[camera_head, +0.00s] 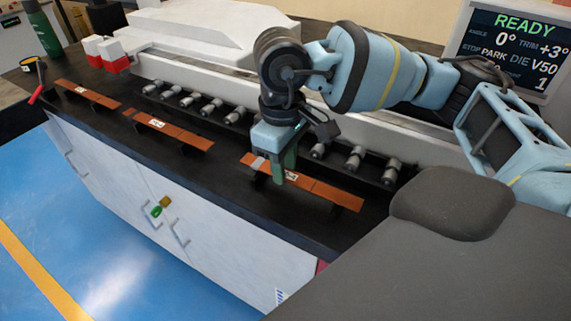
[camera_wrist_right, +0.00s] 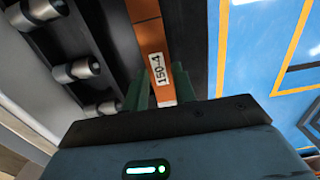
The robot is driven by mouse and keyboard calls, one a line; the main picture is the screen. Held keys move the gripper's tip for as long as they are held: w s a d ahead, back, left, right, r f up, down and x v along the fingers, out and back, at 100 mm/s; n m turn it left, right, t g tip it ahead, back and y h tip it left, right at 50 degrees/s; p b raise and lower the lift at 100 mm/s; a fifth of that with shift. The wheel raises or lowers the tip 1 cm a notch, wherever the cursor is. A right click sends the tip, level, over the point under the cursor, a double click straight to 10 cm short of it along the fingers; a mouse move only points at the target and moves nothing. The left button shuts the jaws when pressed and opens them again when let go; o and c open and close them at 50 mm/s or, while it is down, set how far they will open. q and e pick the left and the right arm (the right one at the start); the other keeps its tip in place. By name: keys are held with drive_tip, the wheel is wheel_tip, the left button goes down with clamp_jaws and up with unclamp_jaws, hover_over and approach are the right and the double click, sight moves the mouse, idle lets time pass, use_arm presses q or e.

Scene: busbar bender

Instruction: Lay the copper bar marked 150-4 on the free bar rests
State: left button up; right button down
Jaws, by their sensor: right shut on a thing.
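The copper bar marked 150-4 (camera_wrist_right: 157,62) is between the green fingers of my right gripper (camera_wrist_right: 152,92) in the right wrist view, its label readable beside them. In the head view the same bar (camera_head: 330,194) is at the front right of the dark bench top, and my right gripper (camera_head: 281,172) is shut on it near its left part. I cannot tell whether the bar touches what is under it. Two other copper bars, a middle one (camera_head: 184,134) and a left one (camera_head: 96,97), lie along the bench front on dark supports. My left gripper is not in view.
Grey rollers stand in a row behind the bars, at left (camera_head: 211,108) and right (camera_head: 354,159); the right arm covers the middle. A screen (camera_head: 507,47) reads READY. A red-handled tool (camera_head: 36,94) and red-and-white boxes (camera_head: 115,63) are at the bench's left end.

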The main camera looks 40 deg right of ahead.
drive_tip(key=shift+f, duration=0.45)
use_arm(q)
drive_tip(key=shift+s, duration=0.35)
use_arm(e)
drive_tip(key=shift+f, duration=0.25)
drive_tip(key=c, duration=1.1)
unclamp_jaws()
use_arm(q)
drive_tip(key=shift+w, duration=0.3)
use_arm(e)
drive_tip(key=shift+r, duration=0.1)
